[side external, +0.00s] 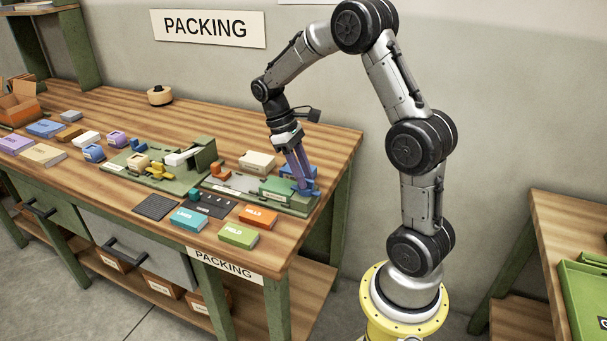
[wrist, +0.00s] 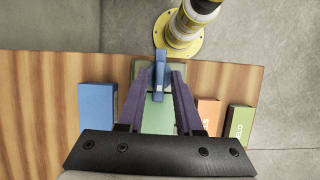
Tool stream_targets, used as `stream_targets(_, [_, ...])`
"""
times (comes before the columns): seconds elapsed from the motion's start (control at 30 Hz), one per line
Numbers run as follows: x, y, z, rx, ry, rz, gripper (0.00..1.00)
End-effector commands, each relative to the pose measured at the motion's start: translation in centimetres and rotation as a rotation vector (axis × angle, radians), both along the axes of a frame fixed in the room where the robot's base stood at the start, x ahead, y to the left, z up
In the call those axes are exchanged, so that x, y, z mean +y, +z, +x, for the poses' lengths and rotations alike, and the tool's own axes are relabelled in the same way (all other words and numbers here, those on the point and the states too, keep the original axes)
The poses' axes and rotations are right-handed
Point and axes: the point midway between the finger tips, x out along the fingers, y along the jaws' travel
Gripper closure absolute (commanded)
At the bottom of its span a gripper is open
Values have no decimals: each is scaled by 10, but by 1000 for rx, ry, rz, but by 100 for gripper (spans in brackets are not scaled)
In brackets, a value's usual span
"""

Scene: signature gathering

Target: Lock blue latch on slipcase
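The green slipcase (side external: 275,187) lies on a fixture near the right end of the packing bench. It also shows between my fingers in the wrist view (wrist: 158,118). The blue latch (side external: 308,191) is at the slipcase's right end in the side view. In the wrist view the blue latch (wrist: 160,68) stands between the tips of my purple fingers. My gripper (side external: 304,184) points down at the latch; in the wrist view my gripper (wrist: 160,80) appears open around it, with narrow gaps beside it. Contact is not clear, and the fingers partly hide the latch in the side view.
A blue box (wrist: 97,105) lies beside the slipcase. The orange box (side external: 258,215), green box (side external: 238,235) and teal box (side external: 189,219) lie toward the bench's front edge. A dark tray (side external: 212,204) and a cream block (side external: 257,161) are close by.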

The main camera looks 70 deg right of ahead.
Motion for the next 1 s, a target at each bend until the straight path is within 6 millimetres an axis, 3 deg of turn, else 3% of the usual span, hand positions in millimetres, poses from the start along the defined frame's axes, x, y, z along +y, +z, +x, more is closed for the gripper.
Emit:
stream_targets(0.47, [0, 7, 4, 0, 2, 0, 55])
stream_targets(1.0, [-1, 105, 44, -1, 2, 0, 55])
